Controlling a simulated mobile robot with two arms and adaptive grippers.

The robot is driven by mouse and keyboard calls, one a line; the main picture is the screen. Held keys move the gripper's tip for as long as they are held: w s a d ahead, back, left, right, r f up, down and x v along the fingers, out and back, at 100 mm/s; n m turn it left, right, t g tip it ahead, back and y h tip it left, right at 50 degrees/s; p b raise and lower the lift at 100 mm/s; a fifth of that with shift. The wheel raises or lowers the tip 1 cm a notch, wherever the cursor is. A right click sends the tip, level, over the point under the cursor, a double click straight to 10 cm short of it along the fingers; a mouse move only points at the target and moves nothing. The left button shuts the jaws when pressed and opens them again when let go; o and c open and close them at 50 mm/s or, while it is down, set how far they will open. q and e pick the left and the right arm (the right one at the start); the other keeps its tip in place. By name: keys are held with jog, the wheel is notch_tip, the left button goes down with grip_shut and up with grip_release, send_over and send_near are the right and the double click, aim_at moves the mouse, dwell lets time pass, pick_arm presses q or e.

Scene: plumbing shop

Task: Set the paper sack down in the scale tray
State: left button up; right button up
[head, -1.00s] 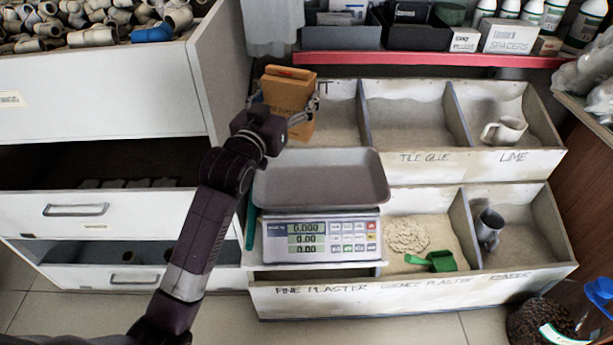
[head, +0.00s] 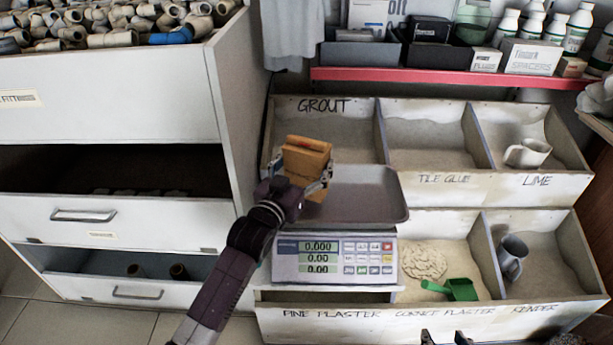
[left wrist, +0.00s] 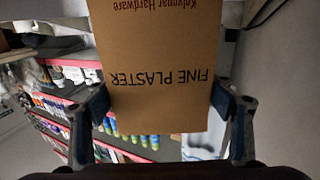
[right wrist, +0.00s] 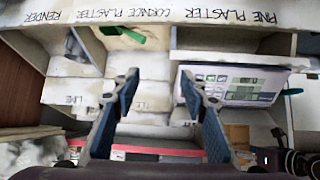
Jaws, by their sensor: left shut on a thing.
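The brown paper sack (head: 306,160) is held upright in my left gripper (head: 305,183), over the left part of the scale tray. In the left wrist view the sack (left wrist: 155,85) sits between both fingers, its "FINE PLASTER" print upside down. The grey metal scale tray (head: 365,200) is otherwise empty; the arm and sack hide its left end. I cannot tell whether the sack's bottom touches it. The scale display (head: 318,257) reads 0.000. My right gripper (head: 447,338) shows at the bottom edge; in the right wrist view (right wrist: 157,85) it is open and empty.
Bins labelled grout, tile glue and lime lie behind the scale. A white mug (head: 527,153) is in the lime bin. A drawer cabinet (head: 110,220) stands left.

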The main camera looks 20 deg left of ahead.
aim_at(306, 174)
pick_arm(q)
notch_tip(306, 174, down, 3)
jog(key=shift+f+b, duration=0.2)
jog(key=shift+b, duration=0.4)
pick_arm(e)
jog(key=w+a+r+t+y, duration=0.1)
jog(key=w+a+r+t, duration=0.1)
jog(key=r, duration=0.4)
jog(key=shift+w+t, duration=0.7)
jog(key=shift+w, duration=0.5)
pick_arm(q)
jog(key=o, duration=1.7)
jog(key=shift+f, duration=0.2)
